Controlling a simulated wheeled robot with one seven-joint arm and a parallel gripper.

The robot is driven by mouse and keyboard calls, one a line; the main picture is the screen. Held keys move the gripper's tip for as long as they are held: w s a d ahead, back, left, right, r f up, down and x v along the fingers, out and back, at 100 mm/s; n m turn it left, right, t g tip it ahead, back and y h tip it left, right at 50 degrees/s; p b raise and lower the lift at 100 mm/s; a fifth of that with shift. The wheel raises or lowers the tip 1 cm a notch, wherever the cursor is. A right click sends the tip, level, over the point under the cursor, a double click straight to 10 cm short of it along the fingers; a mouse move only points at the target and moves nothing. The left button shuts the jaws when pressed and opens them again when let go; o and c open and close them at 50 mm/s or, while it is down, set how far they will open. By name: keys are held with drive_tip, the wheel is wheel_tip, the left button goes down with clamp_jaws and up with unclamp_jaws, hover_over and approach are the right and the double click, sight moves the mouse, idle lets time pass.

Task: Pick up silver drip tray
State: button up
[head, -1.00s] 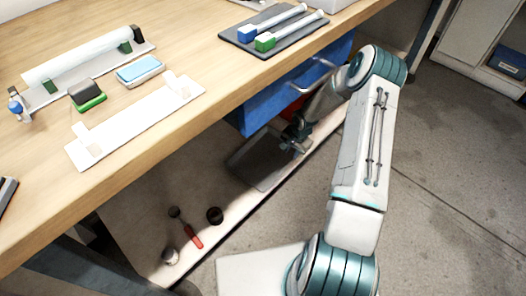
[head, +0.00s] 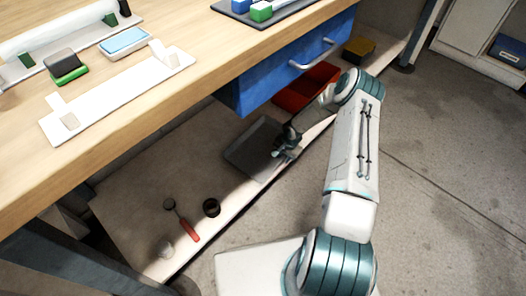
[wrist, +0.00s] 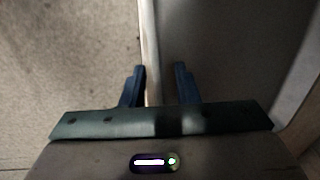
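The silver drip tray (head: 250,148) is a shallow dark grey tray lying on the lower shelf under the workbench, below the blue drawer. My gripper (head: 284,155) is at the tray's right side and covers part of it in the head view. In the wrist view my gripper (wrist: 160,84) is open, with two dark fingers apart. The tray (wrist: 220,50) fills the right of that view, and a pale edge runs between the fingers. I cannot tell whether either finger touches it.
The blue drawer (head: 290,70) hangs above the tray and a red bin (head: 306,88) stands behind my wrist. A red-handled tool (head: 187,228), a dark round cup (head: 211,208) and a pale round item (head: 163,247) lie on the shelf (head: 130,205) to the left.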

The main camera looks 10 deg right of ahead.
drive_tip(key=shift+f, duration=0.2)
clamp_jaws()
drive_tip(key=shift+r, duration=0.1)
